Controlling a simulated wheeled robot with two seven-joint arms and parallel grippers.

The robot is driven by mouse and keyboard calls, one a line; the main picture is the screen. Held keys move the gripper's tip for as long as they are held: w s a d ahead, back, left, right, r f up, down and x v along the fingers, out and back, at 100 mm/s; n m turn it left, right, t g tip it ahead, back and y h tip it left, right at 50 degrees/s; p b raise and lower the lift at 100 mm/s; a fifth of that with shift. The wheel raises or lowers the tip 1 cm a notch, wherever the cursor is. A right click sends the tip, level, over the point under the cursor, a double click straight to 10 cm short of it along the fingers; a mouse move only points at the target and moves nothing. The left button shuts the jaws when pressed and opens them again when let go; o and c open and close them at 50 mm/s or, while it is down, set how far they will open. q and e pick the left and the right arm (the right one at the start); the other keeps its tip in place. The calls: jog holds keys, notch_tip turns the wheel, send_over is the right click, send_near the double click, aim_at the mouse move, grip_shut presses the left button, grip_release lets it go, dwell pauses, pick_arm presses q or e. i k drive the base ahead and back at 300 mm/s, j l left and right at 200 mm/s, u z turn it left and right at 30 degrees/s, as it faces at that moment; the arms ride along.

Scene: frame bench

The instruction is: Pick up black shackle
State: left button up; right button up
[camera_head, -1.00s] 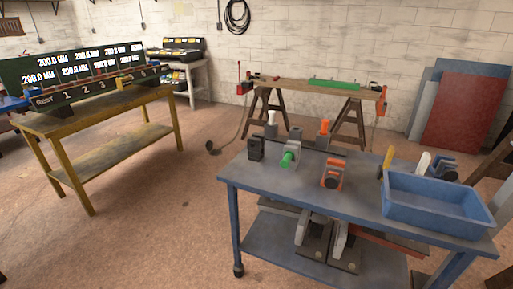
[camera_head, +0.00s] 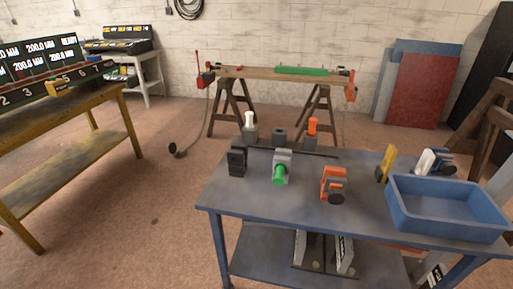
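A small dark block-like piece (camera_head: 237,161) stands upright at the left of the blue workbench (camera_head: 270,205); it may be the black shackle, but its shape is too small to be sure. Beside it is a grey piece with a green pin (camera_head: 280,170). An orange piece with a black round part (camera_head: 333,184) stands nearer the front edge. A dark grey piece (camera_head: 279,137) is at the back edge, between a white-topped piece (camera_head: 249,128) and an orange-topped piece (camera_head: 312,132). Neither of my grippers is in view.
A blue bin (camera_head: 440,222) fills the bench's right side, with yellow (camera_head: 386,163) and white-and-blue (camera_head: 432,161) pieces behind it. A thin dark rod (camera_head: 308,152) lies near the back. A sawhorse bench (camera_head: 290,75) is beyond.

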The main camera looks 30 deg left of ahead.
aim_at(236, 156)
jog(key=i+j+z, duration=0.15)
jog(key=j+z, duration=0.3)
jog(key=j, duration=0.5)
jog(key=j+z, duration=0.5)
jog(key=j, duration=0.45)
jog(key=k+j+z, duration=0.15)
jog(key=j+z, duration=0.3)
jog(key=j, duration=0.55)
